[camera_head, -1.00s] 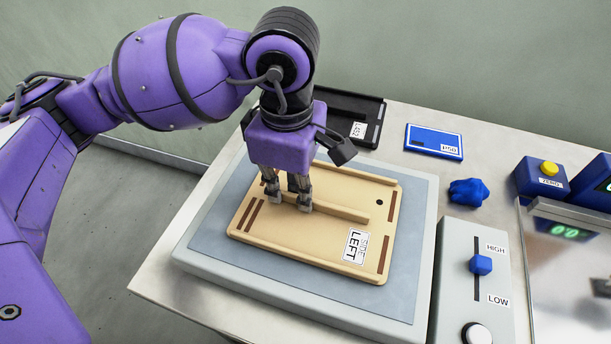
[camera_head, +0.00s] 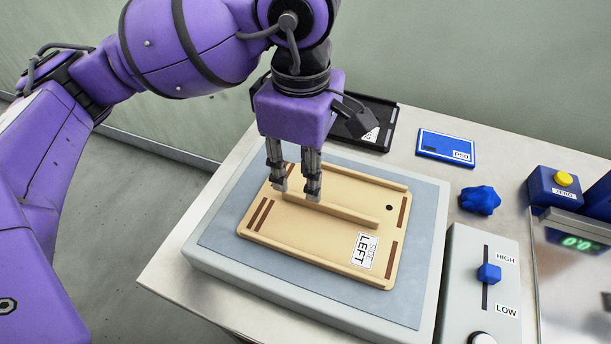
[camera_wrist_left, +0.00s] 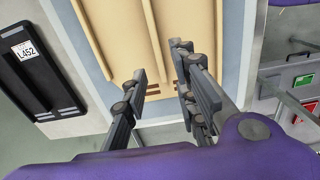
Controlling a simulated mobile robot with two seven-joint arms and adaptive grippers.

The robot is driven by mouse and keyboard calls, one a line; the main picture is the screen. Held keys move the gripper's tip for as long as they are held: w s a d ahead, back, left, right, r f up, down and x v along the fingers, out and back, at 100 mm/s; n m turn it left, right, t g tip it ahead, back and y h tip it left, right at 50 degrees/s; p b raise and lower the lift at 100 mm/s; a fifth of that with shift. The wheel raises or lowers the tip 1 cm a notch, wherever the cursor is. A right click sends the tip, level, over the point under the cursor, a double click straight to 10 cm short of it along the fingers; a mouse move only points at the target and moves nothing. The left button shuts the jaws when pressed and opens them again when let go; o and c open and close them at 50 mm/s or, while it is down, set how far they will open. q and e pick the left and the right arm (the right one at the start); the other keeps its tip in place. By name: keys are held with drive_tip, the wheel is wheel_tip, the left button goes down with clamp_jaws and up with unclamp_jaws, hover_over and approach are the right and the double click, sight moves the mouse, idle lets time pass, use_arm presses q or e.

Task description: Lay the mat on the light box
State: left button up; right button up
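The tan mat (camera_head: 290,240), labelled "SIDE LEFT", lies flat on the blue-grey top of the light box (camera_head: 225,232). It has raised ribs, brown strips and a dark hole. It also shows in the left wrist view (camera_wrist_left: 118,40). My left gripper (camera_head: 297,190) points down over the far left part of the mat, by the end of the middle rib. Its fingers are spread, with no object gripped between them in the left wrist view (camera_wrist_left: 160,70). I cannot tell whether the fingertips still touch the mat. My right gripper is not in view.
A black tray (camera_head: 378,143) lies behind the light box, with a blue labelled case (camera_head: 446,147) and a crumpled blue thing (camera_head: 480,200) to its right. A HIGH/LOW slider box (camera_head: 468,262) stands right of the light box. A yellow-button box (camera_head: 552,192) is farther right.

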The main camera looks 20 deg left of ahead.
use_arm(q)
wheel_tip(320, 180, up, 7)
idle(0.3)
